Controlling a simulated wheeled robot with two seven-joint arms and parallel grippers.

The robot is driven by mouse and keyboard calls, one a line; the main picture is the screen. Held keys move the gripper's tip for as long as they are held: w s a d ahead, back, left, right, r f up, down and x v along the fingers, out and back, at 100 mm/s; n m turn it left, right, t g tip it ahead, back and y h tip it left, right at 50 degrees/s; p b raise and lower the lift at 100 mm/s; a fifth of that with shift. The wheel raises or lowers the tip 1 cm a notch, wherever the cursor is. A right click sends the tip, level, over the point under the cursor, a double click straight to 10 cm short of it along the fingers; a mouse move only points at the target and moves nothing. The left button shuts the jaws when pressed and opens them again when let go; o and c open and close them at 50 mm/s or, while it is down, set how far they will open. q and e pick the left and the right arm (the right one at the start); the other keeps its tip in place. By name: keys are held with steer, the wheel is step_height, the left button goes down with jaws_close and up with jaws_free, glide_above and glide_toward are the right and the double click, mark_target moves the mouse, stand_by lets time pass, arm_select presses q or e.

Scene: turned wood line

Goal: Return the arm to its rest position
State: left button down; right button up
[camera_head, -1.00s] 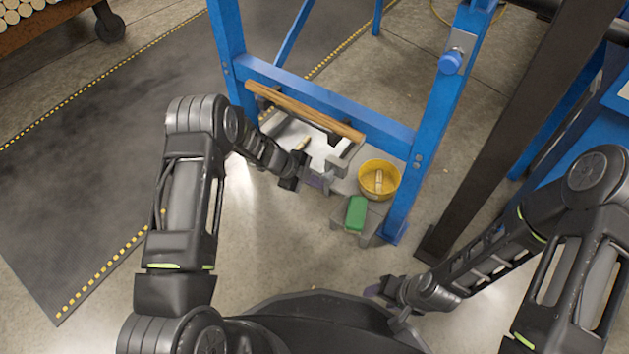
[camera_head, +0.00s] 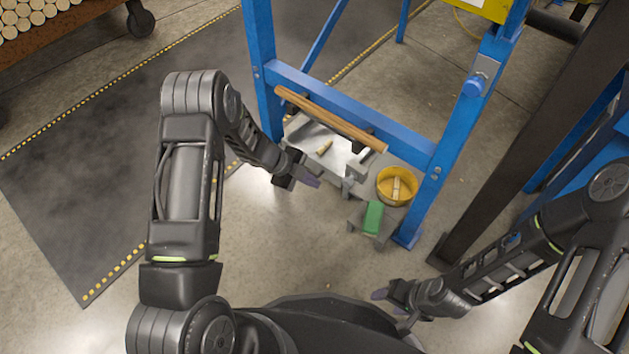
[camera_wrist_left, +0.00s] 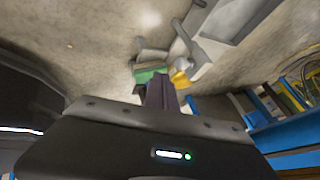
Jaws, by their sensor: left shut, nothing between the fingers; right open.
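My left gripper (camera_head: 311,180) is shut and empty, above the floor just left of the grey metal tray (camera_head: 313,138) at the foot of the blue frame. In the left wrist view its closed fingers (camera_wrist_left: 161,92) point toward a green block (camera_wrist_left: 150,75) and a yellow bowl (camera_wrist_left: 180,78), apart from both. My right gripper (camera_head: 380,294) is open and empty, low near my base at the bottom of the head view.
The blue steel frame (camera_head: 350,105) carries a wooden bar (camera_head: 330,118). A small wooden piece (camera_head: 324,148) lies on the tray. The yellow bowl (camera_head: 384,197) holds wooden pieces; the green block (camera_head: 373,217) sits on a grey stand. A dark mat (camera_head: 80,190) covers the left floor.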

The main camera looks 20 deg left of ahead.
arm_select(q)
steer(key=shift+w+a, duration=0.1)
stand_by(0.3)
steer(key=s+d+f+n+g+y, duration=0.1)
steer(key=s+d+n, duration=0.2)
steer(key=s+n, duration=0.55)
steer(key=s+d+f+n+y, duration=0.1)
steer(key=s+d+n, duration=0.2)
steer(key=s+n, duration=0.5)
steer(key=s+d+f+n+g+y, duration=0.1)
steer(key=s+d+n, duration=0.3)
steer(key=s+n, duration=0.45)
steer(key=s+d+r+m+p, duration=0.1)
steer(key=s+r+p, duration=0.1)
steer(key=r+p, duration=1.4)
steer(key=s+d+r+m+p, duration=0.1)
steer(key=s+r+p, duration=0.1)
steer(key=r+p, duration=1.3)
steer(key=shift+s+r+g+h+p, duration=0.15)
steer(key=shift+r+g+h+p, duration=0.25)
steer(key=shift+r, duration=0.2)
arm_select(e)
step_height(320, 180, up, 32)
steer(key=s+a, duration=0.1)
steer(key=s, duration=0.1)
steer(key=shift+s+a+g, duration=0.2)
steer(key=shift+a+g, duration=0.1)
steer(key=shift+a, duration=0.1)
